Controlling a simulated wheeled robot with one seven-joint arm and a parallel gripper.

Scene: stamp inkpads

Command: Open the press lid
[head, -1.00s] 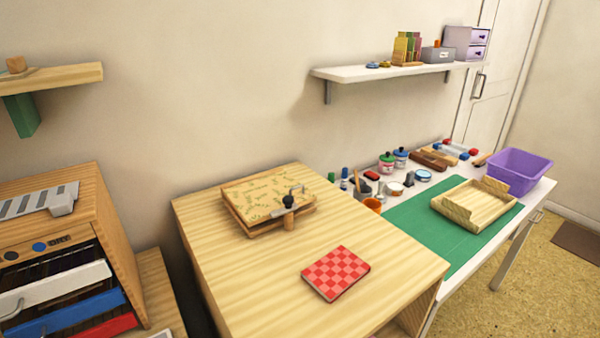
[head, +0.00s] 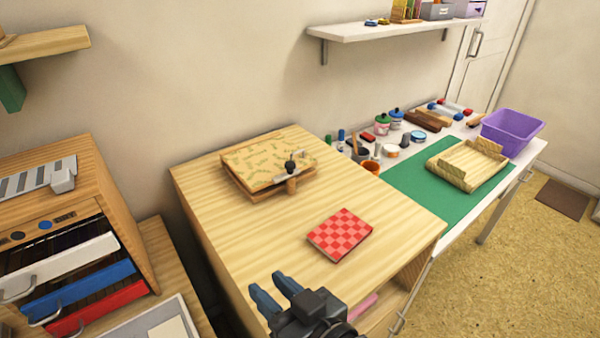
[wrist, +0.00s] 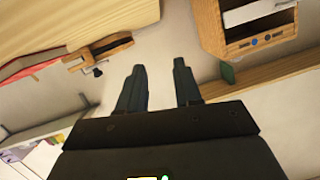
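The press (head: 262,160) is a flat wooden block with a leaf-patterned lid on the back left of the wooden cabinet top. Its lid lies down flat, with a black knob (head: 290,165) and a metal handle at its front right. My gripper (head: 268,290) is at the cabinet's front edge, well in front of the press and touching nothing. Its two blue-grey fingers are apart and empty. In the wrist view the fingers (wrist: 160,85) are also spread, with the press (wrist: 98,55) beyond them at upper left.
A drawer unit (head: 80,235) stands at left. A white shelf (head: 395,28) hangs above. A desk with a green mat (head: 450,205), jars and a purple basket (head: 512,130) is at right.

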